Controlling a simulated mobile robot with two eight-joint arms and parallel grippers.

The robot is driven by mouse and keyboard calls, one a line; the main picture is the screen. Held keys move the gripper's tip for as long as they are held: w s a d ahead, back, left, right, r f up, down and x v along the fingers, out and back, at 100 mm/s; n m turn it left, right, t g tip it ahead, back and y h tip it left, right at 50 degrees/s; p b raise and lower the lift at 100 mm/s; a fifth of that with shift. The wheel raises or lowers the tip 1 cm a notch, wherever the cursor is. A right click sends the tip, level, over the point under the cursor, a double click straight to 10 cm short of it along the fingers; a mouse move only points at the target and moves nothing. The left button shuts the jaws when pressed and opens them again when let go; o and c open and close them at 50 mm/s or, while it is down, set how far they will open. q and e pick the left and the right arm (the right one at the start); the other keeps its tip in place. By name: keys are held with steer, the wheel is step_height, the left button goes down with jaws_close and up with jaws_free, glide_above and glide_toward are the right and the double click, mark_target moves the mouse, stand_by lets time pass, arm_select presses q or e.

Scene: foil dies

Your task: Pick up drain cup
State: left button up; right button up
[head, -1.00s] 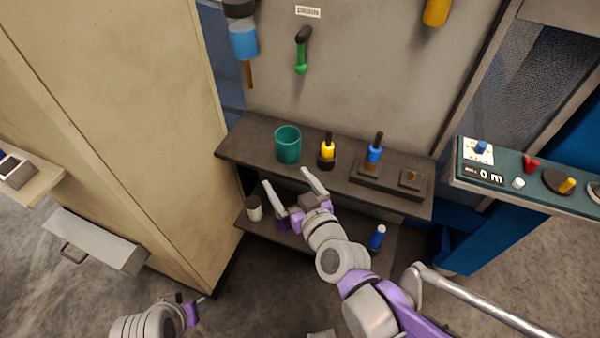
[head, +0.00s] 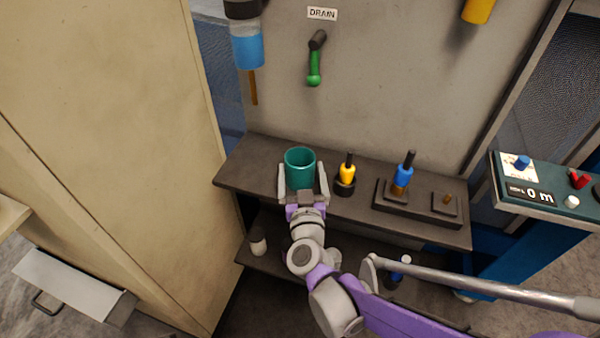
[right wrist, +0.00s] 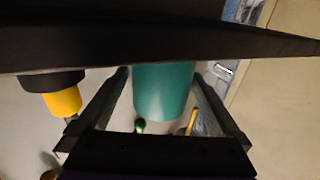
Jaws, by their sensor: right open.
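The drain cup, a teal open-topped cup (head: 300,170), stands upright at the left part of the upper dark shelf. My right gripper (head: 303,178) is open, with one finger on each side of the cup; I cannot tell whether either finger touches it. In the right wrist view the cup (right wrist: 163,92) appears between the two spread fingers (right wrist: 163,105), with its upper or lower end cut off by a dark band. My left gripper is not in view.
To the cup's right on the shelf (head: 240,165) are a yellow-and-black tool (head: 347,172) and a blue one (head: 403,172) on a dark block. A green-handled lever (head: 314,68) hangs under a DRAIN label. A beige cabinet (head: 110,120) is at left.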

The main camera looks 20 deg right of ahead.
mark_target(299, 160)
steer(key=x, duration=0.4)
steer(key=shift+w+a+f+b, duration=0.1)
steer(key=shift+w+f+b, duration=0.1)
steer(key=shift+b, duration=0.1)
steer(key=shift+s, duration=0.1)
steer(key=c, duration=1.2)
